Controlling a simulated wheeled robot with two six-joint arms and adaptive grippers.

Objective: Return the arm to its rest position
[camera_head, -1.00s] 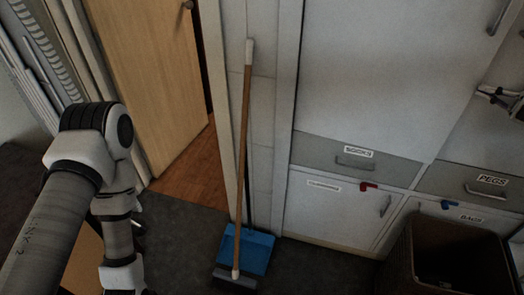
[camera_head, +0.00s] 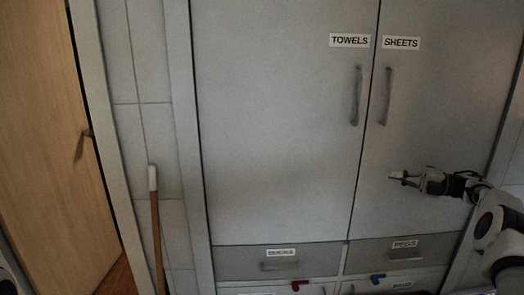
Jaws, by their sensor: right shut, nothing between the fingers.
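My right gripper (camera_head: 397,177) is at the right of the head view, at the end of my right arm, which comes in from the right edge. Its fingers are together and point left, with nothing between them. It shows in front of the cabinet door labelled SHEETS (camera_head: 446,95), above the PEGS drawer (camera_head: 402,254). I cannot tell how far it is from the door. My left gripper is out of view; only a small bit of a white part shows at the lower left edge.
A cabinet door labelled TOWELS (camera_head: 280,120) stands left of the SHEETS door. A second drawer (camera_head: 280,263) is below it. Red (camera_head: 299,285) and blue (camera_head: 378,279) items sit under the drawers. A broom handle (camera_head: 157,235) leans on the tiled wall. A wooden door (camera_head: 40,130) is at left.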

